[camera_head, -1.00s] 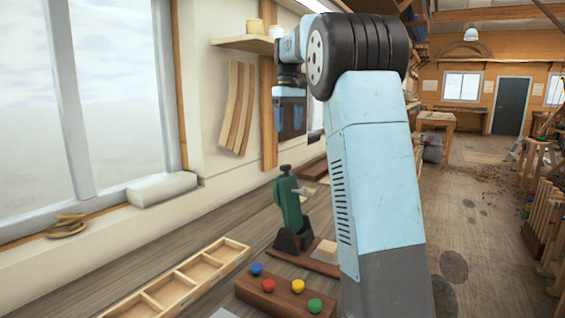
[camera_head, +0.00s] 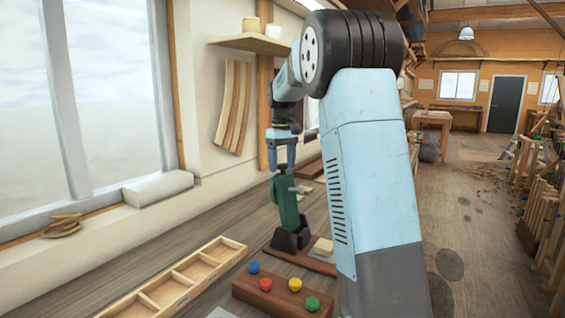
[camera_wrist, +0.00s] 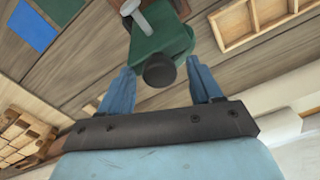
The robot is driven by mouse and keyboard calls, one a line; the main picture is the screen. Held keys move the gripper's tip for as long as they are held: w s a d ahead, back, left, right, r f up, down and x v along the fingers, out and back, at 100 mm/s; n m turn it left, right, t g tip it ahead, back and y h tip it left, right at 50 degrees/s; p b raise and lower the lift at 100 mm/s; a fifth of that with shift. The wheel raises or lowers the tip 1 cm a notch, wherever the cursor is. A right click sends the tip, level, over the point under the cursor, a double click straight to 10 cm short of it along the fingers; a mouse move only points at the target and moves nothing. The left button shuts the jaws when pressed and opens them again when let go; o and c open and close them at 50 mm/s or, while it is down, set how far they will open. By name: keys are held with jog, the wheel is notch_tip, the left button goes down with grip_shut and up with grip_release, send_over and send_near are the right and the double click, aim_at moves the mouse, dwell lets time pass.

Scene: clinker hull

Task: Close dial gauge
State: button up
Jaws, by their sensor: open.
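The dial gauge is a green upright body (camera_head: 287,203) with a dark knob on top, set in a dark bracket on a brown base board (camera_head: 318,262). In the wrist view the green body (camera_wrist: 160,35) shows from above, its round dark knob between my fingers and a light grey lever at its far side. My gripper (camera_head: 282,163) is open, pointing down just above the gauge top. In the wrist view its two blue fingers (camera_wrist: 163,80) stand apart on either side of the knob, with nothing gripped. I cannot tell whether they touch the gauge.
A wooden compartment tray (camera_head: 185,282) lies left of the gauge. A brown block with several coloured knobs (camera_head: 272,293) stands in front. A small light wood block (camera_head: 322,247) sits beside the gauge. A window wall and sill border the bench on the left.

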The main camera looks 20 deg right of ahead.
jog(key=shift+c, duration=0.3)
grip_shut()
dwell(0.4)
